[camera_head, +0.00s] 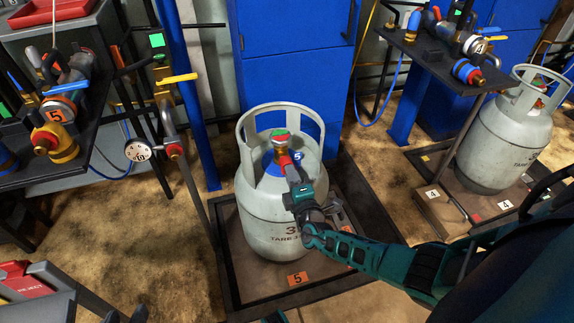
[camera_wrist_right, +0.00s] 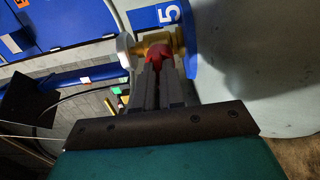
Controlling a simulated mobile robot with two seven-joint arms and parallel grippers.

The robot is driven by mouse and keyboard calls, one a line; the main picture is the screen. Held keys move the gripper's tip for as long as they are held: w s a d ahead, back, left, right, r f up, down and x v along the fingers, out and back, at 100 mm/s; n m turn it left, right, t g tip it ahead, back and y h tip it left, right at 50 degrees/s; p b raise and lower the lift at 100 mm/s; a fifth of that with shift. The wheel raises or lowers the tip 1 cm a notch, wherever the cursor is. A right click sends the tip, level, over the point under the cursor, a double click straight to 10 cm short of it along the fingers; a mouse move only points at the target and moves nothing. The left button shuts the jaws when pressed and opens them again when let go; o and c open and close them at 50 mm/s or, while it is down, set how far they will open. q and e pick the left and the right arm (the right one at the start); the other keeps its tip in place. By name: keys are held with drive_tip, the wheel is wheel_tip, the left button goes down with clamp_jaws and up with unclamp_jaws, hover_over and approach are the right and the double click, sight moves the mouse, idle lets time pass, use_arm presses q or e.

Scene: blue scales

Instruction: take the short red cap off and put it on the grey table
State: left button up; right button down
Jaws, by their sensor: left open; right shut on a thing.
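A grey gas cylinder (camera_head: 265,215) stands upright on a dark-framed platform. Its brass valve (camera_head: 281,147) has a red and green top, and a blue collar marked 5 is below it. My right gripper (camera_head: 288,163) reaches in from the right and is shut on the short red cap (camera_wrist_right: 158,53) at the valve's side outlet. In the right wrist view the cap is between the fingertips, against the brass valve (camera_wrist_right: 160,37). The fingers partly hide it, so I cannot tell whether it is still threaded on.
A dark grey table (camera_head: 97,130) at the left holds regulators and gauges. Another dark grey table (camera_head: 425,57) stands at the upper right beside a second cylinder (camera_head: 510,130). A blue post (camera_head: 185,95) and blue cabinet (camera_head: 290,55) are behind.

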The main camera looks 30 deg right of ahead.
drive_tip(key=shift+n, duration=1.7)
drive_tip(key=shift+n, duration=1.7)
drive_tip(key=shift+n, duration=0.5)
drive_tip(key=shift+s+n, duration=0.1)
drive_tip(key=shift+n, duration=1.1)
